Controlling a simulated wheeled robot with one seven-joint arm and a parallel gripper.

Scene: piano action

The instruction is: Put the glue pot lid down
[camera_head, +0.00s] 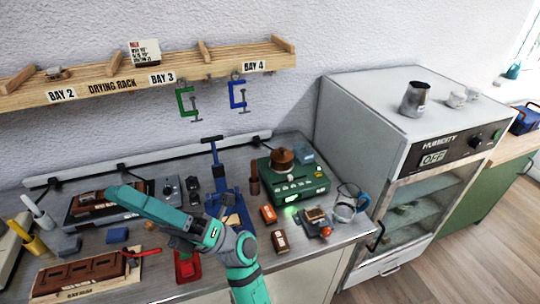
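A round brown pot (282,161) with a small knob-like top sits on a green heater box (297,184) with a lit green light, right of the middle of the bench. It looks like the glue pot; whether the knob belongs to a separate lid is too small to tell. My teal and grey arm reaches in from the bottom, left of and in front of the heater. A dark part near its end, which may be my gripper (179,244), is mostly hidden by the arm. I cannot make out its fingers or anything held.
A blue clamp stand (228,190) rises beside the heater. A glass jug (348,203) stands near the bench's right edge. Small blocks and a red tool (187,266) lie in front. A humidity cabinet (420,160) stands right; a drying rack (120,85) hangs above.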

